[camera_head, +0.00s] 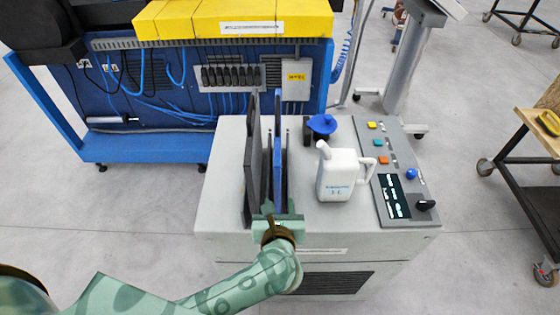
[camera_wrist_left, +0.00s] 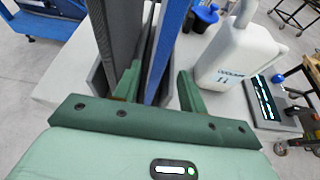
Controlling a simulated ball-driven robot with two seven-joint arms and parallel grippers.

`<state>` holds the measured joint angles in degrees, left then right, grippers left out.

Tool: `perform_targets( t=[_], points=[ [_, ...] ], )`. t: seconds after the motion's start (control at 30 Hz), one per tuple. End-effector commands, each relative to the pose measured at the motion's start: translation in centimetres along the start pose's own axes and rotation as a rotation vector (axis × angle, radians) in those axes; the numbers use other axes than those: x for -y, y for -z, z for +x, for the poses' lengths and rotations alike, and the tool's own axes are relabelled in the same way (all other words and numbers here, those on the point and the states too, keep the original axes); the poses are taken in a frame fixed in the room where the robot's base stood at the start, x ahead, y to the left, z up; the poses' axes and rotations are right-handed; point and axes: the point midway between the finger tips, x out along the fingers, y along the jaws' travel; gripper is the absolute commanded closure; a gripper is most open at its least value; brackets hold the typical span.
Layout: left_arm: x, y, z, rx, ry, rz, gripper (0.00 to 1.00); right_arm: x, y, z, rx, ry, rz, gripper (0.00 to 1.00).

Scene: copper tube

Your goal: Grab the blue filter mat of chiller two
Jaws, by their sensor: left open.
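The blue filter mat (camera_head: 278,150) stands upright in a slot on top of the light grey chiller (camera_head: 219,195). A dark grey panel (camera_head: 251,160) stands upright just left of it. My left gripper (camera_head: 279,211) is open at the near edge of the blue mat. In the left wrist view, the blue mat (camera_wrist_left: 167,42) runs between the two fingers of the gripper (camera_wrist_left: 158,82). One finger sits between the dark panel and the mat, the other to the right of the mat. I cannot tell whether either finger touches it. My right gripper is not in view.
A white jug (camera_head: 338,180) stands on the chiller right of the mat, with a blue funnel (camera_head: 321,124) behind it. A control panel (camera_head: 390,165) with buttons and a display lies farther right. A blue frame with cables (camera_head: 150,147) stands behind on the left.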

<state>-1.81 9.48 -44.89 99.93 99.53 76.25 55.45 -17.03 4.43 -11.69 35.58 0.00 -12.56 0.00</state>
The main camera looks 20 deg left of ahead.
Motion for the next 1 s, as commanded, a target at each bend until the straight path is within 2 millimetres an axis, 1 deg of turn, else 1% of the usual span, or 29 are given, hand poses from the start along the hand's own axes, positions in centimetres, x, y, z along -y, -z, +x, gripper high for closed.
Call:
perform_targets(
  t=[0.03,0.17,0.27,0.4,0.5,0.6,0.77,0.87,0.9,0.93,1.0],
  points=[
    [0.0,0.2,0.8,0.001,-0.001,0.001,0.58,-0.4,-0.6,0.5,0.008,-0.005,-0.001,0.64],
    [0.0,0.0,1.7,0.002,0.000,0.001,0.58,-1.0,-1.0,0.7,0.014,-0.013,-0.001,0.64],
    [0.0,-0.1,2.9,0.003,-0.001,0.003,0.58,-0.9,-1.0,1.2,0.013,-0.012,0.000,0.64],
    [0.0,-0.1,5.4,0.003,-0.001,0.004,0.58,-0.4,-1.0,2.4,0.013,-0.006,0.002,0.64],
    [0.1,-0.1,6.5,0.002,-0.001,0.003,0.58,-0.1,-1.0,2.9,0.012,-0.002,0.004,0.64],
    [0.0,-0.2,6.8,0.000,-0.001,0.003,0.58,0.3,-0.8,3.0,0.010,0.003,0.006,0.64],
    [0.0,-0.3,6.7,0.000,0.000,0.003,0.58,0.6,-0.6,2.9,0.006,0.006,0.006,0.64],
    [0.0,-0.3,6.7,0.000,-0.001,0.003,0.83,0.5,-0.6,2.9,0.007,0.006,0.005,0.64],
    [0.0,-0.3,6.7,0.000,-0.001,0.003,0.94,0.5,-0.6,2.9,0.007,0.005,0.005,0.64],
    [0.1,-0.3,6.7,0.000,-0.001,0.003,1.00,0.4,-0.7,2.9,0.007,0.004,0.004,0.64],
    [0.0,-0.3,6.7,0.000,-0.001,0.003,1.00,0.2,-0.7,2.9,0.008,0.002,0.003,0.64]
  ],
)
